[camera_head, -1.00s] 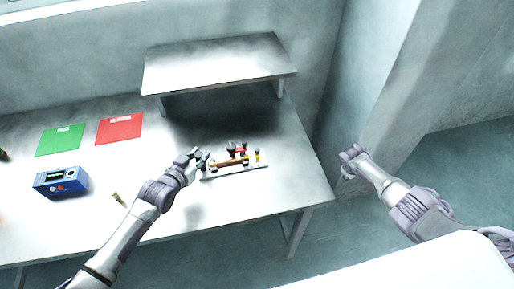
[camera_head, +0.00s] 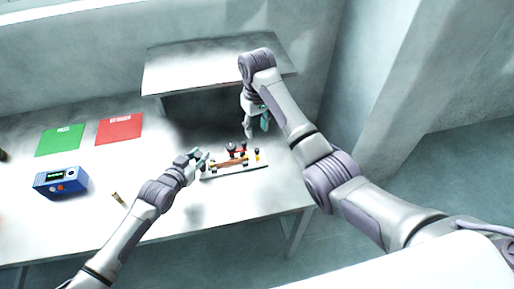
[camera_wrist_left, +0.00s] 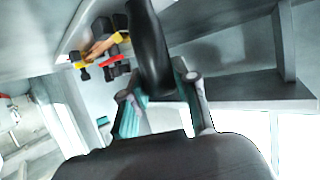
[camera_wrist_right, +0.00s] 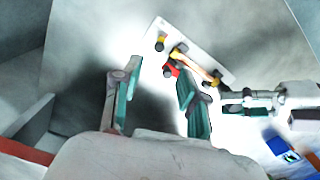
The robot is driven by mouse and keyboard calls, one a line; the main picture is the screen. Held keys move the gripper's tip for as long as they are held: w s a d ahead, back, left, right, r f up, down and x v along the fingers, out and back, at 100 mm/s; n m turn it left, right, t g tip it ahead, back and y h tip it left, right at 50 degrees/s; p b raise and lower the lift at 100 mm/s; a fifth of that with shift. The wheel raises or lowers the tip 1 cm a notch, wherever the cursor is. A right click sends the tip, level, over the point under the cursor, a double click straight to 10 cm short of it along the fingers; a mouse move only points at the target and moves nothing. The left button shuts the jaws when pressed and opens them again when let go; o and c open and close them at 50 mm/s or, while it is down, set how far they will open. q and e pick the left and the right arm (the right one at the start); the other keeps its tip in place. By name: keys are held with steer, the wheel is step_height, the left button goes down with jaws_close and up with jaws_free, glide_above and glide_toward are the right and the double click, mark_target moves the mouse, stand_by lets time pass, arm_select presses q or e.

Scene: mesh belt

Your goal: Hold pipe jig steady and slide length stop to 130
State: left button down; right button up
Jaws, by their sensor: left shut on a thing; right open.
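The pipe jig (camera_head: 236,173) is a pale plate near the table's front edge, with black knobs, yellow parts and a copper-brown pipe (camera_head: 229,163) along it. A red part (camera_head: 240,151), perhaps the length stop, sits behind the pipe; it also shows in the right wrist view (camera_wrist_right: 171,69). My left gripper (camera_head: 202,159) is at the jig's left end, shut on a black handle (camera_wrist_left: 148,45). My right gripper (camera_head: 257,128) is open and empty above and behind the jig, pointing down. In the right wrist view its fingers (camera_wrist_right: 152,100) are apart, short of the jig. Scale numbers are unreadable.
A raised shelf (camera_head: 215,65) stands behind the jig, close to my right arm. A blue device (camera_head: 61,182), a green mat (camera_head: 60,140), a red mat (camera_head: 119,129) and a small brass-coloured piece (camera_head: 118,199) lie to the left. The table right of the jig is clear.

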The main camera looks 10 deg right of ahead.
mark_target(257, 150)
step_height(257, 150, down, 11)
steer(key=shift+r, duration=0.2)
jaws_close()
stand_by(0.3)
